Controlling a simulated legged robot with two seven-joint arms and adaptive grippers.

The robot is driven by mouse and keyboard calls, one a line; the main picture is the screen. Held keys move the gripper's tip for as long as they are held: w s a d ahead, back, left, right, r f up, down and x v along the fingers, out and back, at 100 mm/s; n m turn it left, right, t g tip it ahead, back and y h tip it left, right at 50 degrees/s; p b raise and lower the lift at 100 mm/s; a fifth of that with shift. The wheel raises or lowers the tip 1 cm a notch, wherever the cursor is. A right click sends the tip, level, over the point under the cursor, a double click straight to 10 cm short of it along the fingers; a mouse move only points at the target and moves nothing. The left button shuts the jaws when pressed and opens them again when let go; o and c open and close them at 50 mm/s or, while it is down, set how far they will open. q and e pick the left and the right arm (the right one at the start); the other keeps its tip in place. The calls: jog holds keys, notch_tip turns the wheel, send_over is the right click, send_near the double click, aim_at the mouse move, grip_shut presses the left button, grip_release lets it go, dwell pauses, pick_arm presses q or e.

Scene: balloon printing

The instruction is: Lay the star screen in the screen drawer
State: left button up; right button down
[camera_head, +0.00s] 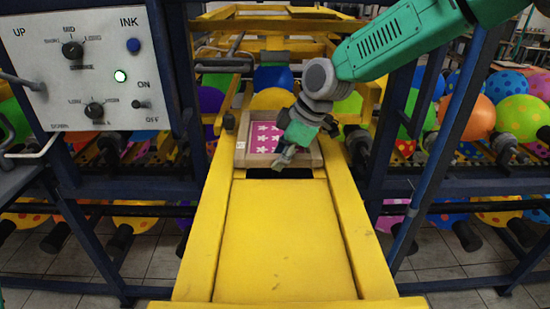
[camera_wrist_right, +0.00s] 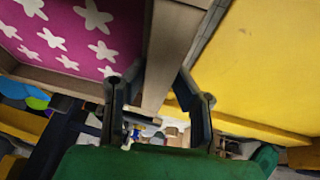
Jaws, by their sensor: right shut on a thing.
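The star screen (camera_head: 266,137) is a wooden frame around pink mesh with white stars. It sits between the yellow rails beyond the flat yellow panel (camera_head: 280,240). My right gripper (camera_head: 284,160) reaches in from the upper right and is shut on the screen's near right frame edge. In the right wrist view the gripper (camera_wrist_right: 158,88) has a finger on each side of the wooden frame bar, with the star mesh (camera_wrist_right: 70,35) to the left. The gripper hides part of the screen's right side. I cannot tell whether the screen rests on the rails. My left gripper is not in view.
A white control box (camera_head: 85,70) with knobs stands at the left. Yellow rails (camera_head: 365,235) flank the panel. A blue post (camera_head: 440,150) stands to the right. Colourful balloons (camera_head: 480,118) hang on racks behind. The panel is clear.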

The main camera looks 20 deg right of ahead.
aim_at(289, 166)
jog(key=f, duration=0.1)
jog(key=s+f, duration=0.1)
jog(key=d+f, duration=0.1)
jog(key=shift+s+g, duration=0.25)
jog(key=shift+g, duration=0.15)
jog(key=c, duration=1.3)
grip_release()
jog(key=shift+o, duration=0.2)
jog(key=shift+w+f, duration=0.15)
jog(key=shift+w, duration=0.2)
jog(key=shift+d, duration=0.5)
jog(key=v, duration=1.2)
jog(key=shift+w+a, duration=0.15)
jog(key=shift+w, duration=0.1)
jog(key=shift+r, duration=0.25)
jog(key=shift+a, duration=0.1)
